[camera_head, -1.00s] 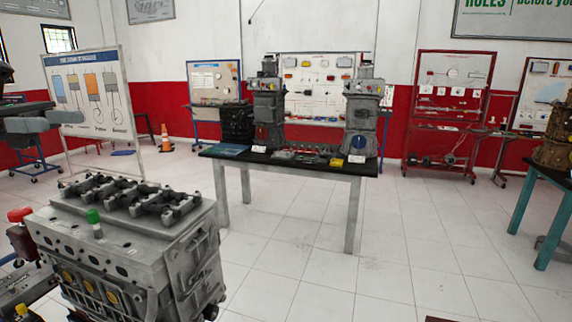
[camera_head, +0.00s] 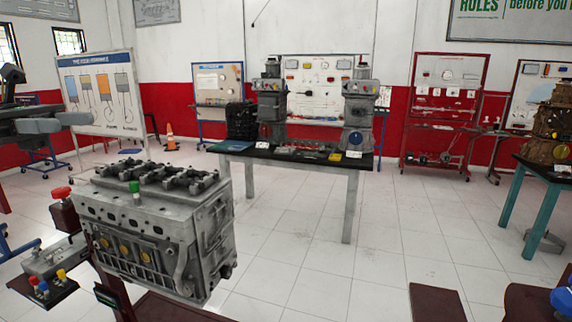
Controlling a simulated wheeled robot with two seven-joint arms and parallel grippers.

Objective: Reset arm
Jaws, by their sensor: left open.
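My left gripper (camera_head: 64,122) comes in from the left edge of the head view, in front of the poster board. Its grey fingers are apart and nothing shows between them. My right gripper is not in the head view. A large grey engine block (camera_head: 160,225) stands at the lower left on a dark red support, below and to the right of my left gripper and apart from it in the picture.
A black-topped table (camera_head: 300,157) with two engine trainers (camera_head: 271,105) (camera_head: 358,115) stands mid-room. A teal-legged table (camera_head: 543,215) is at right. Dark red surfaces (camera_head: 437,302) show at the bottom right. An orange cone (camera_head: 170,137) stands behind. Open tiled floor (camera_head: 390,230) lies between.

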